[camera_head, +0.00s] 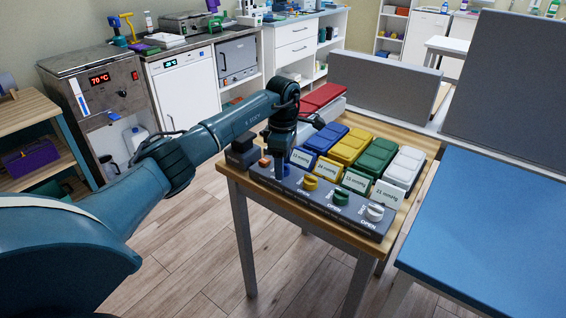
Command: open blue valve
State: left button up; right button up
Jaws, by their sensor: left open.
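A dark valve panel (328,206) lies along the front of a wooden table, with yellow (310,183), green (340,198) and white (375,212) knobs in a row and OPEN lettering by some of them. My left gripper (281,168) points down at the left end of this row, at the blue valve's place. It is open. The gripper largely hides the blue knob, so I cannot tell its setting or whether the fingers touch it. My right gripper is not in view.
Pressure cards, including a 12 mmHg card (302,158), stand behind the knobs. Behind them are blue (326,138), yellow (351,146), green (376,156) and white (405,167) pads. A blue treatment bed (500,230) is close on the right. Floor (190,250) is clear at left.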

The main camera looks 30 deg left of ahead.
pick_arm(q)
jog(key=shift+f, duration=0.15)
jog(key=shift+c, duration=0.2)
jog(key=c, duration=0.9)
